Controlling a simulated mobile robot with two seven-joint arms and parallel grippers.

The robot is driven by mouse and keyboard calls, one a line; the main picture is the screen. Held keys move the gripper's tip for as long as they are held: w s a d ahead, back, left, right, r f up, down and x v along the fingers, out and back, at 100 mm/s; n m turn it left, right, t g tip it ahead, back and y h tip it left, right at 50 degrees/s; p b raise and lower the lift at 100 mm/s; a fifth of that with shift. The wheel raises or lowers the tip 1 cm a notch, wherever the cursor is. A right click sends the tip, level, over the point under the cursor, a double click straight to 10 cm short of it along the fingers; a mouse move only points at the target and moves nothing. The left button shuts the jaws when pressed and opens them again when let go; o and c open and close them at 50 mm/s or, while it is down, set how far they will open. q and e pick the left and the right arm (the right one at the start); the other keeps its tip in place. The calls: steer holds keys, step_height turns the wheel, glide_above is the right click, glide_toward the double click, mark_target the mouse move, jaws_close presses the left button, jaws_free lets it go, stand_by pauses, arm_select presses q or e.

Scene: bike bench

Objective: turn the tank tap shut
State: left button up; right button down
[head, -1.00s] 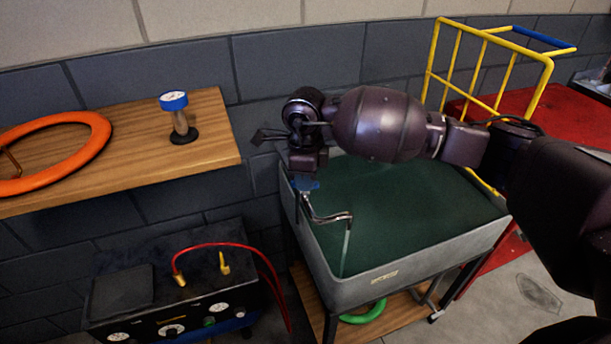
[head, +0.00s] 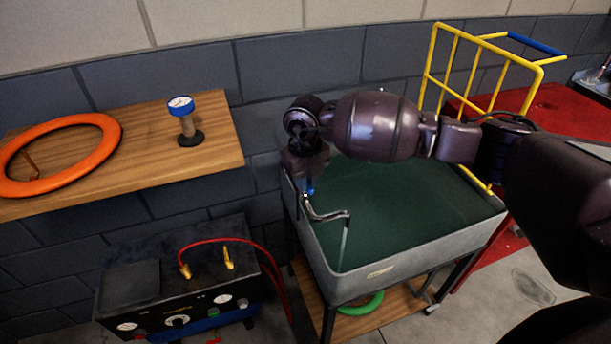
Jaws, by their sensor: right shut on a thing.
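The tank (head: 385,272) is a grey-rimmed tub with a dark green inside, against the wall in the middle of the head view. Its metal tap (head: 326,215) stands at the left back corner, with the spout bent over the tub. A thin pale stream (head: 345,243) hangs from the spout into the tub. My right gripper (head: 309,180) is over the tap, shut on its blue handle (head: 310,188). Only a narrow bit of the handle shows; the fingertips are mostly hidden by the wrist. My left gripper is out of view.
A wooden shelf (head: 130,160) at left holds an orange ring (head: 98,165) and a gauge (head: 184,118). A black box (head: 200,275) with a red cable stands below. A yellow-railed red cart (head: 565,120) is at right. A green coil (head: 362,303) lies beneath the tank.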

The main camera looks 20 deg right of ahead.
steer(key=shift+r+m+p, duration=0.1)
steer(key=shift+m+p, duration=0.2)
steer(key=shift+m, duration=0.7)
steer(key=c, duration=1.2)
jaws_free()
steer(key=shift+o, duration=0.2)
step_height(320, 180, up, 11)
